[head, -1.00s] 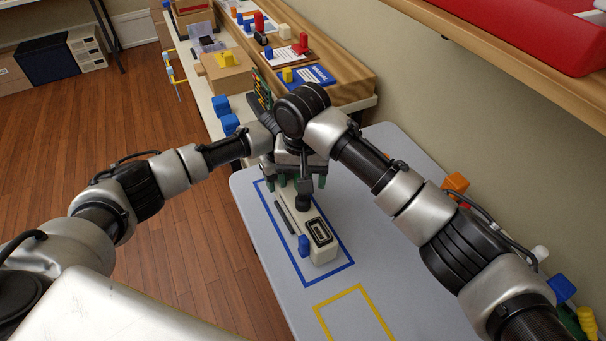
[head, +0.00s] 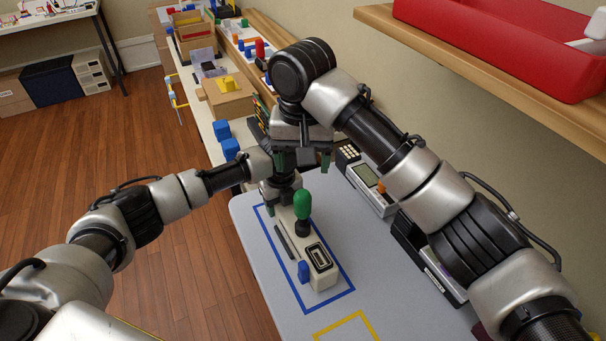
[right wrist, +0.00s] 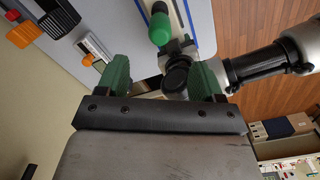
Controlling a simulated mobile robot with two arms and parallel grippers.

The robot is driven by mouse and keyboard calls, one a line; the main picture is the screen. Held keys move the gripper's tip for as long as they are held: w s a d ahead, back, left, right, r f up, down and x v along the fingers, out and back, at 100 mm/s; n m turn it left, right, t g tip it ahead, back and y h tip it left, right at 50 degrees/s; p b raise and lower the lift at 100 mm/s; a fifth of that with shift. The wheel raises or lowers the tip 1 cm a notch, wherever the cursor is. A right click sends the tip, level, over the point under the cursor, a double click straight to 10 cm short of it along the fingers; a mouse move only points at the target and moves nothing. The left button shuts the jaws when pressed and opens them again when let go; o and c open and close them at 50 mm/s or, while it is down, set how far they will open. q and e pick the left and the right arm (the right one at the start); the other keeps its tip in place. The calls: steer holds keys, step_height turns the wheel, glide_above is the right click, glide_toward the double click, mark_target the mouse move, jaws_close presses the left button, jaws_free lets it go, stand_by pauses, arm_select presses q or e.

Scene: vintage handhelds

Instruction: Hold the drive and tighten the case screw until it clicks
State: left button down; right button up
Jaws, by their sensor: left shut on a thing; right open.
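The pale drive (head: 323,281) lies inside a blue taped outline on the grey table, with a dark connector port and a blue tab at its near end. A green-handled screwdriver (head: 302,206) stands upright on the drive; its green handle also shows in the right wrist view (right wrist: 160,28). The case screw is not visible. My left gripper (head: 281,190) is shut on the far end of the drive, its fingers partly hidden. My right gripper (head: 304,162) is open and empty, above and beyond the screwdriver. Its green fingers (right wrist: 160,82) are spread apart in the wrist view.
A yellow taped outline (head: 347,322) lies nearer on the table (head: 380,285). Handheld devices (head: 372,186) sit along the right side, partly behind my right arm. A side bench with boxes and blue blocks (head: 222,130) stands beyond. A shelf with a red bin (head: 500,45) overhangs at upper right.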

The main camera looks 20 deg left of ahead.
mark_target(303, 194)
steer(key=shift+r, duration=0.3)
steer(key=shift+c, duration=0.8)
steer(key=f+m, duration=0.1)
steer(key=m, duration=0.2)
steer(key=shift+f+m, duration=0.3)
steer(key=shift+f, duration=0.1)
steer(key=shift+f+m, duration=0.65)
steer(key=shift+m, duration=0.55)
steer(key=shift+f, duration=4.55)
